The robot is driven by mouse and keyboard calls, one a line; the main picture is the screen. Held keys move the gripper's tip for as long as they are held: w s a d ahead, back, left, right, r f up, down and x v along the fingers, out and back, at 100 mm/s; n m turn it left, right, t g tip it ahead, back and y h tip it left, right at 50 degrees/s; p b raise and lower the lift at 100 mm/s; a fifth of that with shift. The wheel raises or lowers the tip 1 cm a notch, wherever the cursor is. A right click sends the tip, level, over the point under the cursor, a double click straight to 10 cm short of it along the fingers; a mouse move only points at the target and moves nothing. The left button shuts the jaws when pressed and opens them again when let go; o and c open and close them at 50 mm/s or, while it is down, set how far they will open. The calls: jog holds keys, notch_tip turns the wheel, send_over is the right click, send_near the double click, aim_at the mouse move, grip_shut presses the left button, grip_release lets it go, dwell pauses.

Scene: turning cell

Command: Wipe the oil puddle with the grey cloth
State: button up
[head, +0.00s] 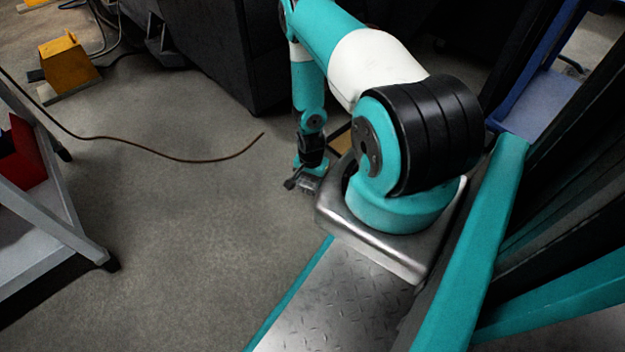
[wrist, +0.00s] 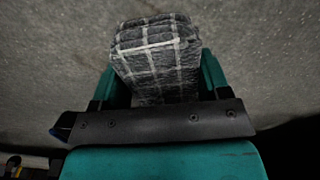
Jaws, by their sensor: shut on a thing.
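The grey cloth (wrist: 155,62), a folded bundle with white check lines, sits between the two fingers of my gripper (wrist: 158,80) in the wrist view. My gripper is shut on it, and the pale floor shows behind it. In the head view my gripper (head: 303,182) hangs low over the floor beside my base; the cloth cannot be made out clearly there. I cannot make out an oil puddle in either view.
A grey cart (head: 50,215) with a red bin (head: 25,160) stands at the left. A thin brown cable (head: 165,155) runs across the floor. A yellow block (head: 68,65) lies at the back left, and a dark machine (head: 215,50) stands behind.

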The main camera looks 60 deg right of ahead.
jog(key=shift+w+d, duration=0.1)
jog(key=shift+w, duration=0.35)
jog(key=r, duration=0.1)
jog(key=p, duration=0.1)
jog(key=r, duration=0.1)
jog(key=shift+w+r+p, duration=0.25)
jog(key=shift+r+p, duration=0.05)
jog(key=shift+r, duration=0.05)
notch_tip(320, 180, up, 6)
jog(key=p, duration=0.5)
jog(key=shift+f, duration=0.25)
